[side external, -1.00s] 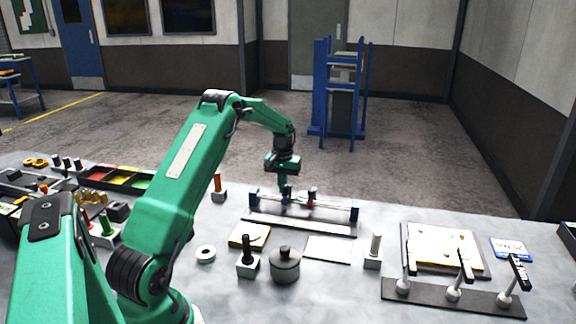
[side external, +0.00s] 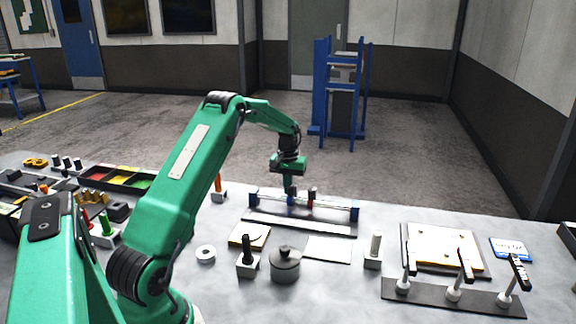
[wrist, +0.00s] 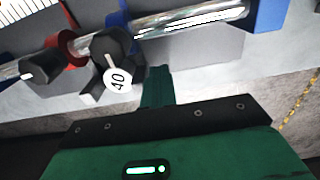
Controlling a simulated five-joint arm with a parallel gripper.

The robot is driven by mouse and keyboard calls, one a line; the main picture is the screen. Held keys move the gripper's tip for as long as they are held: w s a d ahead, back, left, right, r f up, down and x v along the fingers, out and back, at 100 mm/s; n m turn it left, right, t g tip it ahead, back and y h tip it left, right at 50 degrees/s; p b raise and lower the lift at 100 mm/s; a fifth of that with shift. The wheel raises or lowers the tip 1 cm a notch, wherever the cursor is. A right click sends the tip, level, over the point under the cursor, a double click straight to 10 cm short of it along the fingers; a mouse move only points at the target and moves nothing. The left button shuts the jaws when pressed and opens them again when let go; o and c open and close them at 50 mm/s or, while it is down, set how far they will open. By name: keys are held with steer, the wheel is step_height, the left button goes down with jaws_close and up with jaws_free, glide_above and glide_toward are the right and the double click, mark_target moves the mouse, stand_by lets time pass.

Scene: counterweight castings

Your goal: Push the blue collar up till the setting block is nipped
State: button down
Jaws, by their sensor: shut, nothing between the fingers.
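The blue collar (side external: 290,200) sits on the polished rod of the fixture, just left of the red collar (side external: 309,203) in the side view. My gripper (side external: 290,189) is shut and empty, over the rod by the blue collar. Its tips (wrist: 158,71) show beside the block; contact with the collar is unclear.
Blue end blocks (side external: 354,211) hold the rod at both ends, one also in the wrist view (wrist: 266,14). A grey lidded pot (side external: 285,267), a white card (side external: 328,249) and several handled posts stand nearer the camera.

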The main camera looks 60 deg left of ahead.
steer(key=shift+w+d, duration=0.55)
stand_by(1.5)
steer(key=shift+s+a, duration=0.15)
steer(key=shift+s+a, duration=0.25)
steer(key=shift+s+a, duration=0.15)
stand_by(0.6)
steer(key=shift+r, duration=0.1)
step_height(320, 180, up, 7)
stand_by(1.1)
